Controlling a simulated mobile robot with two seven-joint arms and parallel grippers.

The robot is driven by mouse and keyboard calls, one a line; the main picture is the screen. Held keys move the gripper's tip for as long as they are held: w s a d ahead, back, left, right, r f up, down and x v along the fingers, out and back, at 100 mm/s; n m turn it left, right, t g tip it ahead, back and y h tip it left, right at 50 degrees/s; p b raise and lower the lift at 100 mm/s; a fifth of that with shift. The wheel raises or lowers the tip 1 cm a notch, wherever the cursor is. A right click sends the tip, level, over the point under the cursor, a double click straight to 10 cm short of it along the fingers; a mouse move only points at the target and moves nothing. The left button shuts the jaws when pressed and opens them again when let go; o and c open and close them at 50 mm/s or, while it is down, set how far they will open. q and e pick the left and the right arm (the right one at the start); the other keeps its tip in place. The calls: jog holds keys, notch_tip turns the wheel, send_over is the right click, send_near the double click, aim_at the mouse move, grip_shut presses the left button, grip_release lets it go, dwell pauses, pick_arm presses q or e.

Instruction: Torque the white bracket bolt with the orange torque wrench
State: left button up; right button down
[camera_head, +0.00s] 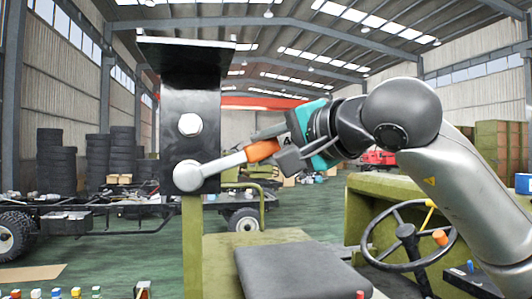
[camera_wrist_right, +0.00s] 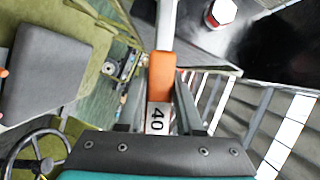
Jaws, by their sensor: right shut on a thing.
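A black bracket (camera_head: 205,98) stands upright at the left in the head view, with a white hex bolt (camera_head: 190,124) on its face. The wrist view shows a white bolt head with a red edge (camera_wrist_right: 222,13). My right gripper (camera_head: 283,147) is shut on the orange torque wrench (camera_head: 262,150), also in the wrist view (camera_wrist_right: 160,77). The wrench's grey shaft slants down left to its round head (camera_head: 187,176), at the bracket's lower part below the bolt. The head hides what is behind it; I cannot tell if it is seated. My left gripper is out of view.
A green vehicle with a dark seat (camera_head: 295,271) and steering wheel (camera_head: 408,236) lies below my right arm. A green post (camera_head: 192,245) rises beneath the bracket. Tyre stacks (camera_head: 55,160) and a bare chassis (camera_head: 100,207) stand behind left. Small coloured items (camera_head: 76,292) line the bottom left.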

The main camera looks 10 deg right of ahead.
jog(key=shift+d+f+m+b, duration=0.15)
jog(key=shift+f+m+b, duration=0.15)
jog(key=shift+b, duration=0.4)
jog(key=shift+d+f+m+t+y+b, duration=0.25)
jog(key=shift+f+m+b, duration=0.45)
jog(key=shift+b, duration=0.85)
jog(key=shift+f+m+t+y+b, duration=0.15)
jog(key=shift+f+m+t+b, duration=0.45)
jog(key=shift+b, duration=0.95)
jog(key=shift+f, duration=0.2)
jog(key=shift+f+b, duration=0.2)
jog(key=shift+b, duration=0.3)
jog(key=shift+r, duration=0.1)
jog(key=shift+a+r+n+g+h+p, duration=0.15)
jog(key=shift+r+n+g+h+p, duration=0.25)
jog(key=shift+r+n+p, duration=1.35)
